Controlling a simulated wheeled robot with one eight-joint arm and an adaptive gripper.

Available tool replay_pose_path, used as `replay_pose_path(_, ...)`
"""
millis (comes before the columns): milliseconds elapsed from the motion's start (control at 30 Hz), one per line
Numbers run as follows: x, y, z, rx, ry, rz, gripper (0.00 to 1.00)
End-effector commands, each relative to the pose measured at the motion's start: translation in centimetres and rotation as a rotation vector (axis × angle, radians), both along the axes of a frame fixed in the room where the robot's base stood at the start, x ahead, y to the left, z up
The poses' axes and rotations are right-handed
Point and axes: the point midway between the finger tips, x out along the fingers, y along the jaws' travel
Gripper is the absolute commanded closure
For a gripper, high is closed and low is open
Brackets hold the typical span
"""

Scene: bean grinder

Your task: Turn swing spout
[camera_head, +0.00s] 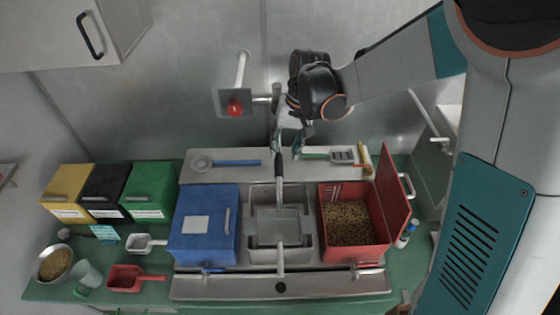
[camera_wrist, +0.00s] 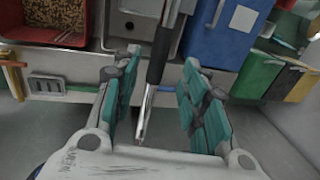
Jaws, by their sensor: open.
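The swing spout (camera_head: 279,167) is a slim metal tube with a black sleeve. It runs from the wall fitting out over the grinder's middle bay (camera_head: 278,224). In the wrist view the spout (camera_wrist: 158,60) passes between the teal finger pads, its bare metal part deeper between them. My gripper (camera_head: 285,146) is at the spout, below the wall fitting; its fingers (camera_wrist: 162,62) are open, one on each side of the tube. Gaps show on both sides in the wrist view, wider on the right. The spout's upper joint is partly hidden by my wrist.
A blue-lidded bin (camera_head: 190,250) stands left of the middle bay. An open red bin of beans (camera_head: 349,222) stands right, its lid (camera_head: 393,192) raised. A wall plate with a red button (camera_head: 235,106) is left of my wrist. A strainer (camera_head: 202,162) and slotted tool (camera_head: 342,155) lie behind.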

Motion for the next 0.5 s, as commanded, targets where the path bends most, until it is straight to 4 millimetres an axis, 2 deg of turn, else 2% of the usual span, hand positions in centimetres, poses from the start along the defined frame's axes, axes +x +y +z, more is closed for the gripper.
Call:
replay_pose_path(100,0.0,0.5,-2.3,0.000,0.000,0.001,0.60)
replay_pose_path(233,0.0,0.9,-4.4,0.000,0.000,0.001,0.60)
replay_pose_path(500,0.0,1.4,-6.8,0.000,0.000,0.001,0.60)
